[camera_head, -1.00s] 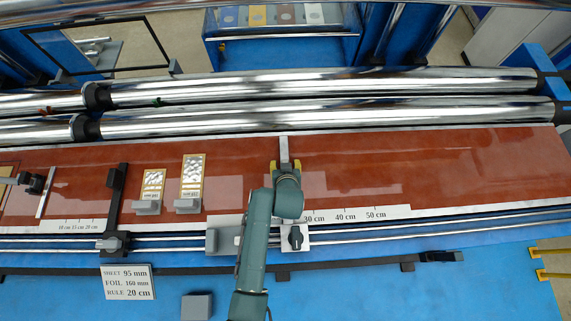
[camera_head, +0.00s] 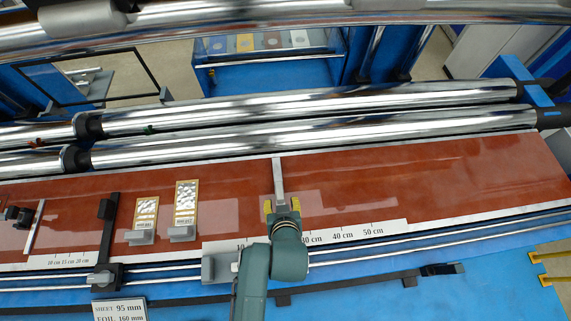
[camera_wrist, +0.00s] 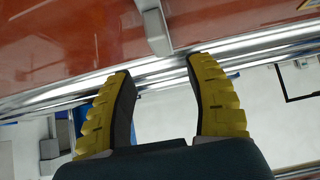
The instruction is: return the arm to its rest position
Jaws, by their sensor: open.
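My gripper (camera_head: 282,208) is over the red-brown table (camera_head: 400,180), near the ruler strip, with my arm reaching in from the bottom of the head view. In the wrist view its two yellow-padded fingers (camera_wrist: 160,88) are spread apart with nothing between them. A grey metal bar (camera_head: 278,178) lies across the table just beyond the fingertips in the head view. In the wrist view a grey bar with a block end (camera_wrist: 155,28) shows ahead of the fingers, apart from them.
Chrome rollers (camera_head: 300,112) run along the back of the table. Two foil samples (camera_head: 186,205) with grey blocks stand left of my gripper. A black crossbar (camera_head: 108,230), a printed sign (camera_head: 120,310) and rails (camera_head: 430,237) are nearby. The table's right half is clear.

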